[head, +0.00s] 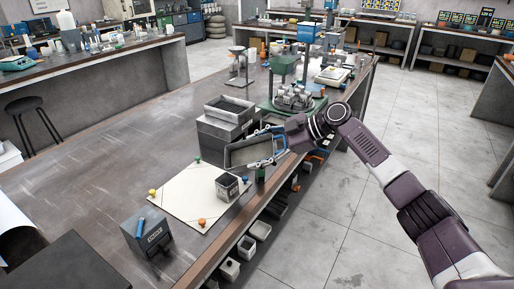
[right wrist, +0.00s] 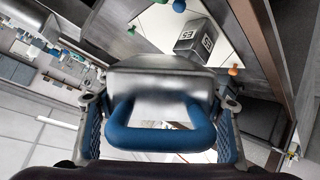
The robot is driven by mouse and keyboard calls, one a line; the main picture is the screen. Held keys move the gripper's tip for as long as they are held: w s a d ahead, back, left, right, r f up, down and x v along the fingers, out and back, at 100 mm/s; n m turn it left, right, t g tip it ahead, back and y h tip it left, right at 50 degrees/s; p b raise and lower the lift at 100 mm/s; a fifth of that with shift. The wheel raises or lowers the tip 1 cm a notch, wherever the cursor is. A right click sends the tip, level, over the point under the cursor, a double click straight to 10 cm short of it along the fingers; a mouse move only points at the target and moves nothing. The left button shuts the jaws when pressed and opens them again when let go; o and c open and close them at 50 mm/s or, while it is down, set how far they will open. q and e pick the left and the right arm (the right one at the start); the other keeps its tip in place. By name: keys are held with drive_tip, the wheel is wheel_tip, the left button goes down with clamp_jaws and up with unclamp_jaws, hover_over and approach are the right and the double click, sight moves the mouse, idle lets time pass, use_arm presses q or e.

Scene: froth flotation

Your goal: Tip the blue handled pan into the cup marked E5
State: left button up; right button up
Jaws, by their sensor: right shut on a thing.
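The pan (head: 248,153) is a grey metal tray with its blue handle (right wrist: 160,137) in my right gripper (head: 275,145). The right wrist view shows the fingers on both sides of the handle. The pan is held above the bench, up and to the right of the cup in the head view; whether anything lies in it is unclear. The cup marked E5 (head: 227,187) is a small grey square vessel standing upright on a pale sheet (head: 180,195). Its label also shows upside down on the cup in the right wrist view (right wrist: 193,42). My left gripper is not in view.
Coloured knobs, such as a yellow one (head: 152,192) and an orange one (head: 202,222), sit at the sheet's edges. A grey box (head: 148,233) stands in front. A larger metal box (head: 222,125) and a green machine (head: 290,90) stand behind. The bench's left part is clear.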

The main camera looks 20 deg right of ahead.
drive_tip(key=shift+s+a+r+n+h+p, duration=0.15)
drive_tip(key=shift+a+r+n+h+p, duration=0.3)
drive_tip(key=shift+p, duration=0.8)
drive_tip(key=shift+s+a+r+n+h+p, duration=0.2)
drive_tip(key=shift+r+h+p, duration=0.35)
drive_tip(key=shift+p, duration=0.7)
drive_tip(key=shift+s+a+r+n+t+h+p, duration=0.2)
drive_tip(key=shift+a+n+t+h+p, duration=0.35)
drive_tip(key=shift+p, duration=0.7)
drive_tip(key=shift+a+r+h, duration=0.1)
drive_tip(key=shift+h, duration=0.15)
drive_tip(key=shift+s+a+h+p, duration=0.2)
drive_tip(key=shift+a+h+p, duration=0.2)
drive_tip(key=shift+a, duration=0.2)
drive_tip(key=shift+s+a+r+n+t+h, duration=0.15)
drive_tip(key=shift+n+t+h, duration=0.15)
drive_tip(key=shift+h, duration=0.2)
drive_tip(key=shift+s+a+r+n+t+h+p, duration=0.1)
drive_tip(key=shift+s+a+n+t+h+p, duration=0.15)
drive_tip(key=shift+a+h+p, duration=0.55)
drive_tip(key=shift+s+a+r+n+t+h+p, duration=0.1)
drive_tip(key=shift+s+a+n+h+p, duration=0.2)
drive_tip(key=shift+p, duration=0.8)
drive_tip(key=shift+w, duration=0.1)
